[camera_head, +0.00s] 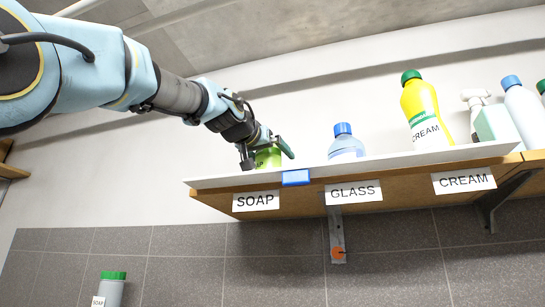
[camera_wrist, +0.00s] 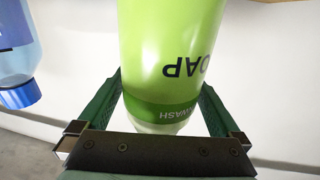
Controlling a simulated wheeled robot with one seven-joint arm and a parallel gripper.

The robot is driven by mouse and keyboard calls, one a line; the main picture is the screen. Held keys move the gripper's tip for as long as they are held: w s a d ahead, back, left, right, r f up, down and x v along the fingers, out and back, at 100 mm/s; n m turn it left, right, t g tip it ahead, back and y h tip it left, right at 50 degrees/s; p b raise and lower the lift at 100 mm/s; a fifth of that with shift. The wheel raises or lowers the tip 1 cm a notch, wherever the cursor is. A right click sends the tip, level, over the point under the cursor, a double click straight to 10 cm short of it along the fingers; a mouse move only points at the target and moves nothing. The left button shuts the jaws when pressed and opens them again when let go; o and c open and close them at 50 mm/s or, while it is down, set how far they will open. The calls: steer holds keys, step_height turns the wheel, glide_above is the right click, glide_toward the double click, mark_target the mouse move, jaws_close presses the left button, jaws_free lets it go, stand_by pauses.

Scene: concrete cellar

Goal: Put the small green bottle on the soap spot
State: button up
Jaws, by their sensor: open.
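The small green bottle (camera_head: 268,159) stands on the white-topped shelf (camera_head: 400,162), above the SOAP label (camera_head: 256,201), at the shelf's left end. Its base is hidden by the shelf edge in the head view. My gripper (camera_wrist: 163,92) is open, with one green finger on each side of the bottle. In the wrist view the bottle (camera_wrist: 177,50) appears upside down between the fingers, with "SOAP" lettering and a dark green band. I cannot tell whether either finger touches it.
A blue-capped bottle (camera_head: 346,142) stands close to the right, above GLASS. A yellow CREAM bottle (camera_head: 424,110) and several other bottles stand farther right. A blue tag (camera_head: 295,178) sits on the shelf edge. A grey green-capped SOAP container (camera_head: 110,290) is lower left.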

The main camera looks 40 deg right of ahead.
steer(key=b+v, duration=0.6)
steer(key=v, duration=0.6)
steer(key=shift+r, duration=0.1)
